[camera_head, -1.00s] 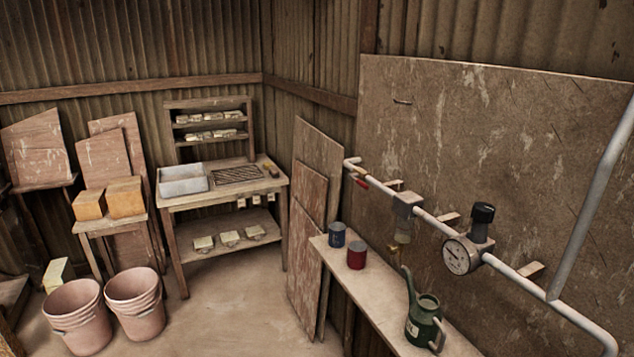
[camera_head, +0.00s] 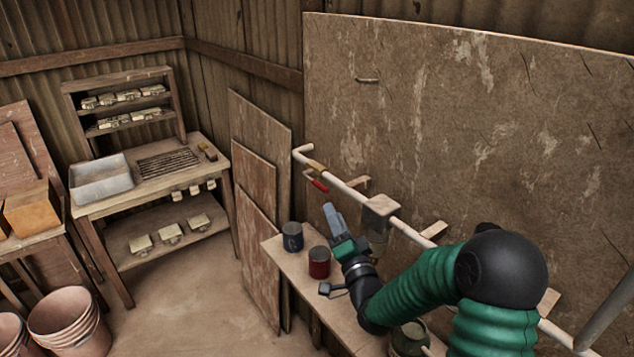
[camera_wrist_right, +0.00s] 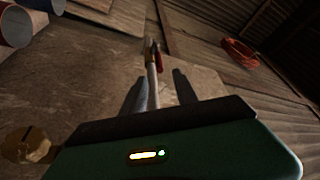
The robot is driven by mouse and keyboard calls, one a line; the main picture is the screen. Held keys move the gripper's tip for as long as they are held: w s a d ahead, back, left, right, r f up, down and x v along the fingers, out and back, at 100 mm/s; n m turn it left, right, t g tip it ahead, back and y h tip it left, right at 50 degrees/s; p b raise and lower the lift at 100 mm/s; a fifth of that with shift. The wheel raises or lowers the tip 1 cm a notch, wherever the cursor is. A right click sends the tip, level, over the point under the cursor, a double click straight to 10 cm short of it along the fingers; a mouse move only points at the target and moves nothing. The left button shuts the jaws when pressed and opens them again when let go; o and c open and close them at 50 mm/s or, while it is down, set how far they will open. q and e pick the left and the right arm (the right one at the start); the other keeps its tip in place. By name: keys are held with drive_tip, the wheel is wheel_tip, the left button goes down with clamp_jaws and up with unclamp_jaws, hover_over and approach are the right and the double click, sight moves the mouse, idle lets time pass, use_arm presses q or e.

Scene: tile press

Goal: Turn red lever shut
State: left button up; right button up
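The red lever (camera_head: 318,183) sits on a brass valve (camera_head: 316,166) near the far left end of the white wall pipe (camera_head: 350,191). Its handle slants down to the right, just below and beside the pipe. The red lever also shows in the right wrist view (camera_wrist_right: 158,60), ahead of the fingers. My right gripper (camera_head: 331,212) is just below the lever, apart from it. In the right wrist view my right gripper (camera_wrist_right: 160,92) has its two fingers spread, with the pipe visible between them. My left gripper is out of view.
A green watering can (camera_head: 408,340) is partly hidden by my right arm. Boards (camera_head: 256,185) lean against the wall to the left.

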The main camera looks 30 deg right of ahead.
sight(320, 184)
drive_tip(key=x, duration=0.3)
drive_tip(key=p+x, duration=0.1)
drive_tip(key=x, duration=0.3)
drive_tip(key=p+x, duration=0.1)
drive_tip(key=x, duration=0.2)
drive_tip(key=shift+w+f, duration=0.25)
drive_tip(key=shift+w, duration=0.1)
drive_tip(key=shift+w+d+r, duration=0.1)
drive_tip(key=shift+w+r, duration=0.05)
drive_tip(key=shift+w, duration=0.25)
drive_tip(key=shift+w, duration=0.1)
drive_tip(key=shift+c, duration=0.5)
clamp_jaws()
